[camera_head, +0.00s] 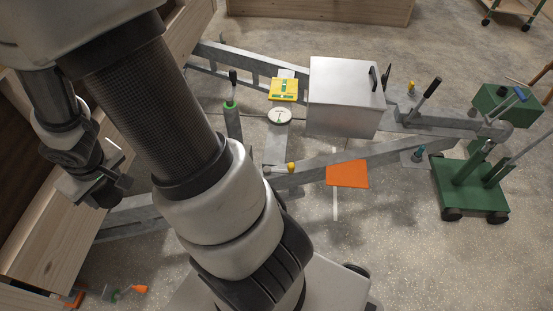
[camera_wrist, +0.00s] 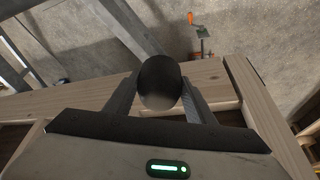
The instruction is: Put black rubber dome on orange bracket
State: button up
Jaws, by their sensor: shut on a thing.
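In the wrist view a black rounded thing, seemingly the black rubber dome (camera_wrist: 160,82), sits between the two fingers of my gripper (camera_wrist: 160,98), which is shut on it. It is held above or near a wooden edge; I cannot tell whether it touches the wood. A flat orange plate, likely the orange bracket (camera_head: 347,173), shows at the near side of the trailer's metal beam, well to the right of my gripper. Its top looks bare.
The grey trailer frame (camera_head: 390,148) carries a metal box (camera_head: 345,95). A green wheeled stand (camera_head: 470,190) is at the right. A wooden structure (camera_head: 55,225) is close on the left. An orange-handled tool (camera_head: 137,290) lies low left.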

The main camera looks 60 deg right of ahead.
aim_at(347, 171)
jog(key=k+l, duration=0.55)
jog(key=z, duration=0.45)
jog(key=l+z, duration=0.15)
jog(key=z, duration=0.25)
jog(key=l+z, duration=0.1)
jog(key=z, duration=0.75)
jog(key=k+l, duration=0.05)
jog(key=l, duration=0.05)
